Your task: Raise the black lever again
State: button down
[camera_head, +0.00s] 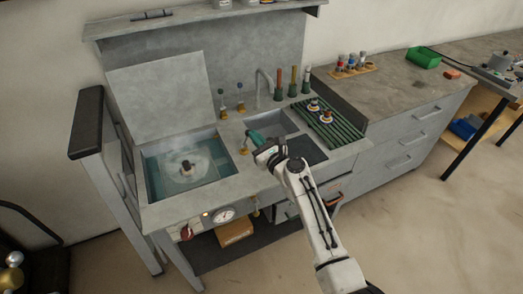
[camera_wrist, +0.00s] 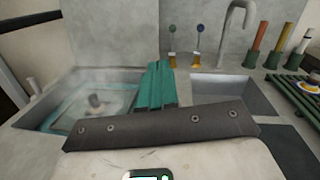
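Two small upright levers on brass-coloured bases stand at the back of the worktop. The black lever (camera_wrist: 173,40) looks to be the left one, with a dark knob; in the head view it stands left of the sink (camera_head: 221,103). A blue-knobbed lever (camera_wrist: 200,40) stands just right of it. Both stalks look upright. My gripper (camera_head: 255,136) is over the worktop in front of the sink, apart from both levers. In the wrist view its teal fingers (camera_wrist: 156,85) lie together, with nothing visible between them.
A water tank (camera_head: 150,185) with a raised grey lid (camera_head: 160,95) is to the left. A sink (camera_wrist: 235,93) with a curved tap (camera_wrist: 232,30) is to the right. Coloured-handled tools (camera_head: 293,82) and a green rack (camera_head: 328,123) stand farther right.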

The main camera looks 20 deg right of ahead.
jog(key=w+r, duration=0.1)
jog(key=w, duration=0.1)
jog(key=w+r, duration=0.1)
jog(key=w, duration=0.1)
jog(key=shift+a+r, duration=0.1)
jog(key=shift+r, duration=0.25)
jog(key=shift+w+r+b, duration=0.2)
jog(key=shift+w+b, duration=0.1)
jog(key=shift+w, duration=0.5)
jog(key=shift+w+r+b, duration=0.15)
jog(key=shift+w+b, duration=0.1)
jog(key=shift+w, duration=0.5)
jog(key=shift+r, duration=0.15)
